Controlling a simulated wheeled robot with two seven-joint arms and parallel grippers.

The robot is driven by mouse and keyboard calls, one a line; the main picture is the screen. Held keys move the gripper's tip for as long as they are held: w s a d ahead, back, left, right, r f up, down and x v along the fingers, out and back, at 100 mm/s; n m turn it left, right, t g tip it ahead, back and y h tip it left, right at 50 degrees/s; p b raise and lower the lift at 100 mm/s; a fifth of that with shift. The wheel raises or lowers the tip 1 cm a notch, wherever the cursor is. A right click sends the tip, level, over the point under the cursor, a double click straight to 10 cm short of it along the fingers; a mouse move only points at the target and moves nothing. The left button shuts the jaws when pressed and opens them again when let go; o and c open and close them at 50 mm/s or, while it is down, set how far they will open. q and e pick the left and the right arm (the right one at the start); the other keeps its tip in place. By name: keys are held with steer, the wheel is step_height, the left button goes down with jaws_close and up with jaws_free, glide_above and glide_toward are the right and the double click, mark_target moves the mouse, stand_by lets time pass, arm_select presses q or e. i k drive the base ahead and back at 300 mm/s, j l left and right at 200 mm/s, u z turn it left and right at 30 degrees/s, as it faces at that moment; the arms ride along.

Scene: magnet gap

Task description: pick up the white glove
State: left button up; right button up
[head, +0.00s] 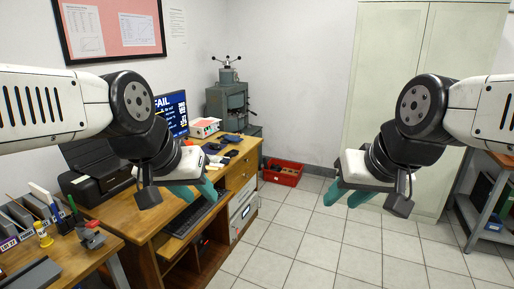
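I cannot make out a white glove for certain. A small pale item (216,160) lies on the wooden desk (246,160) beside dark blue items, too small to identify. My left gripper (195,193) is in the air in front of the desk, its teal fingers apart and nothing seen between them. It hides part of the desk top. My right gripper (347,195) is in the air over the tiled floor, right of the desk, also with teal fingers apart and empty.
A red crate (283,173) sits on the floor by the wall. A workbench with bins (28,215) is at left, a shelf (487,205) at right. The middle floor is clear.

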mark_target(215, 159)
steer(key=i+j+z, duration=0.15)
steer(key=i+z, duration=0.15)
steer(key=i, duration=1.1)
steer(key=i+u, duration=0.3)
steer(key=i+l+u, duration=0.25)
steer(key=i, duration=0.2)
steer(key=i+j+u, duration=0.15)
steer(key=i+u, duration=0.6)
steer(key=u, duration=0.15)
